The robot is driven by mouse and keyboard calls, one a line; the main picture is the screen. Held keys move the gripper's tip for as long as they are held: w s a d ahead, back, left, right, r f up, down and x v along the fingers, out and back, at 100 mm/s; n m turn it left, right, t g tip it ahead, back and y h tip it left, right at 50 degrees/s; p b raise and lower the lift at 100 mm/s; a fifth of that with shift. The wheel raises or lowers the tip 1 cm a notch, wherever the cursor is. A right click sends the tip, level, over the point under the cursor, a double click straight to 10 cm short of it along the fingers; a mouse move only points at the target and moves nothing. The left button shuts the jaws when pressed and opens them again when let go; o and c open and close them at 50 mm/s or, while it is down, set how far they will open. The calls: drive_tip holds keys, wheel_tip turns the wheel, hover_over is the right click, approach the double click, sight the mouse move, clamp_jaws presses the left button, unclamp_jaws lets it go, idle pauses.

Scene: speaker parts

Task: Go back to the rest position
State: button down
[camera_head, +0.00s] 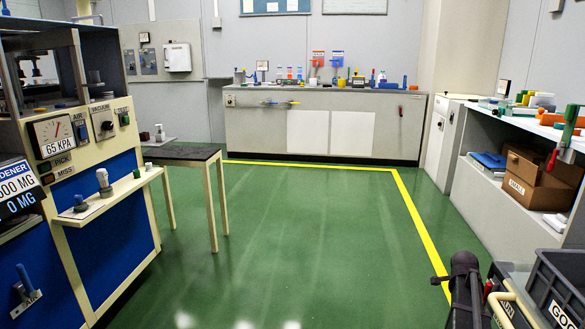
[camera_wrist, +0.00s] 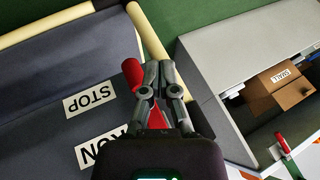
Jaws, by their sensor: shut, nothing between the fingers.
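In the wrist view my gripper (camera_wrist: 154,68) shows from the bottom centre with its two grey fingers together, shut and empty. A red handle (camera_wrist: 131,76) shows just left of the fingers; whether it touches them I cannot tell. In the head view a dark part of my arm (camera_head: 464,285) stands at the lower right; the fingers cannot be made out there.
A dark crate (camera_head: 563,284) stands at the lower right. A grey shelf unit (camera_head: 500,204) with a cardboard box (camera_head: 541,181) is on the right. A machine panel (camera_head: 105,245) and small table (camera_head: 184,152) are left. The green floor (camera_head: 300,240) between is clear.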

drive_tip(key=s+a+r+n+g+y+p, duration=0.15)
drive_tip(key=s+a+r+n+p, duration=0.45)
drive_tip(key=a, duration=0.9)
drive_tip(key=s+a+r+n+g+y+p, duration=0.1)
drive_tip(key=s+a+r+n+y+p, duration=0.15)
drive_tip(key=s+a+n+p, duration=0.8)
drive_tip(key=w+a+r+n+g+y, duration=0.15)
drive_tip(key=a+r+n, duration=0.3)
drive_tip(key=a, duration=1.35)
wheel_tip(320, 180, up, 37)
drive_tip(key=p, duration=3.6)
drive_tip(key=shift+s+p, duration=0.3)
drive_tip(key=shift+s, duration=0.15)
drive_tip(key=shift+d, duration=0.15)
